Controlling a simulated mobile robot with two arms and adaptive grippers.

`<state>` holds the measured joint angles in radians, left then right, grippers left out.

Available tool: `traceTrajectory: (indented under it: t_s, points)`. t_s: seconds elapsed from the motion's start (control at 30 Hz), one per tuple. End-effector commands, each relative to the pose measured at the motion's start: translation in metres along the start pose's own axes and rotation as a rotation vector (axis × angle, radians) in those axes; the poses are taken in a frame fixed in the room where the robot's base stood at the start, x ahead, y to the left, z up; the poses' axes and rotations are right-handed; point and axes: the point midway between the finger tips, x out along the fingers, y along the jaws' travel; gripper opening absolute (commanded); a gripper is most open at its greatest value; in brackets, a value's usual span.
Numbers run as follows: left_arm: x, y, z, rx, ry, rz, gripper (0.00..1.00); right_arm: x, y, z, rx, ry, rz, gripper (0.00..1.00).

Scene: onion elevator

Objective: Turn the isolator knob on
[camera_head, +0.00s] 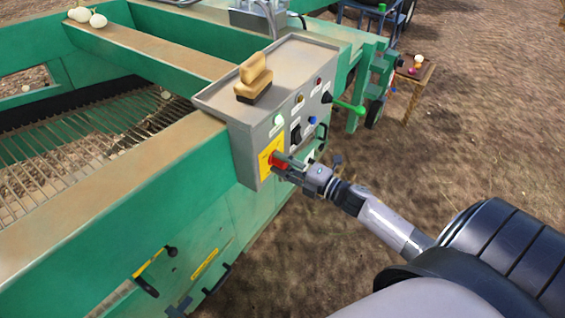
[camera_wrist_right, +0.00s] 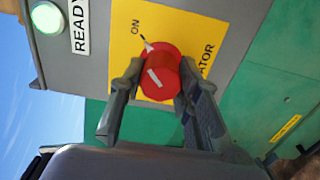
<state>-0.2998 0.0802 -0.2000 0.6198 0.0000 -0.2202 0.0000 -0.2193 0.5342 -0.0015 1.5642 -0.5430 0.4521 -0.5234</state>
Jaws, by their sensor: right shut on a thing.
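The red isolator knob (camera_wrist_right: 160,76) sits on a yellow plate (camera_wrist_right: 190,35) marked "ON" and "ATOR" in the right wrist view. A white line on the knob's face runs at a slant, and a pale pointer mark is at its upper left, near the word ON. In the head view the knob (camera_head: 277,160) is on the front of the grey control box (camera_head: 243,150). My right gripper (camera_wrist_right: 152,90) has one finger on each side of the knob and is shut on it. My left gripper is not in view.
A lit "READY" lamp (camera_wrist_right: 46,18) is beside the plate. A wooden brush (camera_head: 254,78) lies on top of the box. Open soil (camera_head: 470,130) is to the right.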

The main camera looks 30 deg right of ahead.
Motion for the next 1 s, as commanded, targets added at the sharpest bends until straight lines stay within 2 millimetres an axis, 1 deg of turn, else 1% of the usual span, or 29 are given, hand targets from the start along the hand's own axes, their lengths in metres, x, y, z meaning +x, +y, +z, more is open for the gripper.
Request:
traceTrajectory:
  t_s: [0.03,0.07,0.33,0.63,0.73,0.87,1.0]
  points:
    - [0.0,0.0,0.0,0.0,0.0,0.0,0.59,0.0,0.0,0.0,0.002,-0.001,0.0,0.03]
    - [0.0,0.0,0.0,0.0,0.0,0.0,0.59,0.0,0.0,0.0,0.002,-0.001,-0.001,0.32]
    - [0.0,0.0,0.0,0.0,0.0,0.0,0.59,0.0,0.0,0.0,0.001,-0.001,0.0,0.5]
    - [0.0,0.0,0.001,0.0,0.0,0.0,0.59,-0.001,0.0,0.0,0.001,-0.001,-0.001,0.51]
    - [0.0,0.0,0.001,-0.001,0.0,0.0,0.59,-0.008,-0.002,0.0,0.001,-0.001,-0.003,0.51]
    - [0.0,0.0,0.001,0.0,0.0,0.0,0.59,-0.028,-0.002,-0.001,0.001,-0.001,-0.005,0.51]
    - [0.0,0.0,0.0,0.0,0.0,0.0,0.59,-0.059,-0.002,-0.001,0.002,-0.001,-0.005,0.51]
